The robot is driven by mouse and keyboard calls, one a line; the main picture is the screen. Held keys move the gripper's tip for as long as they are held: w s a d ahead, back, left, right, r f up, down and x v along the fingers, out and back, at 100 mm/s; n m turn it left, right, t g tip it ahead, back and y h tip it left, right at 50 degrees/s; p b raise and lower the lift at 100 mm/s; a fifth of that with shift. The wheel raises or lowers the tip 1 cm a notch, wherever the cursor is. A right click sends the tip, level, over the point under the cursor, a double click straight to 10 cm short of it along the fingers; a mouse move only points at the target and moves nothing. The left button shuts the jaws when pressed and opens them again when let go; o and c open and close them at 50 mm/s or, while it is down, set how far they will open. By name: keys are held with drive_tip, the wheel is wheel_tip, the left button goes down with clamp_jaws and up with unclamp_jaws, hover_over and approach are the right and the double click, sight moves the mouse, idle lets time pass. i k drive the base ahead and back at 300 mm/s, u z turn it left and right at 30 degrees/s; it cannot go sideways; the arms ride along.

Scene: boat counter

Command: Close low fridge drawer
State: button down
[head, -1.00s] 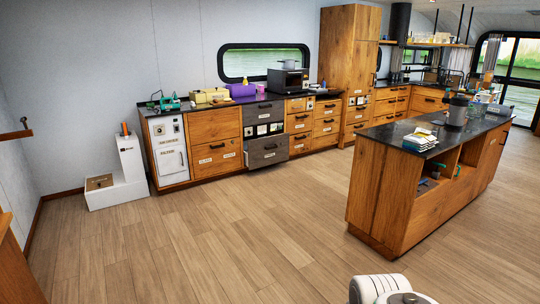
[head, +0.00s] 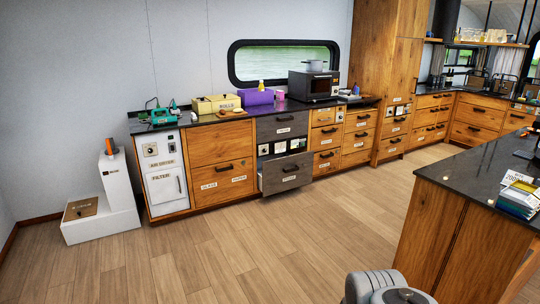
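The low fridge drawer (head: 287,174) is the lower grey-fronted drawer of the grey unit in the back counter. It is pulled out, with its front standing forward of the neighbouring wooden fronts. It has a dark handle and a small label. The upper grey front (head: 282,126) above it looks flush. A row of small white-and-dark panels sits between the two. My gripper is not in view; only a grey rounded part of my own body shows at the bottom edge, far from the drawer.
A wooden island (head: 452,214) with a dark top stands at the right, bearing books (head: 519,195). A white stepped block (head: 103,208) stands left of the counter (head: 222,176). The wood floor (head: 235,255) before the drawer is clear.

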sight(281, 171)
drive_tip(key=u, duration=0.1)
drive_tip(key=i, duration=2.7)
drive_tip(key=u, duration=0.2)
drive_tip(key=i, duration=3.4)
drive_tip(key=z, duration=0.05)
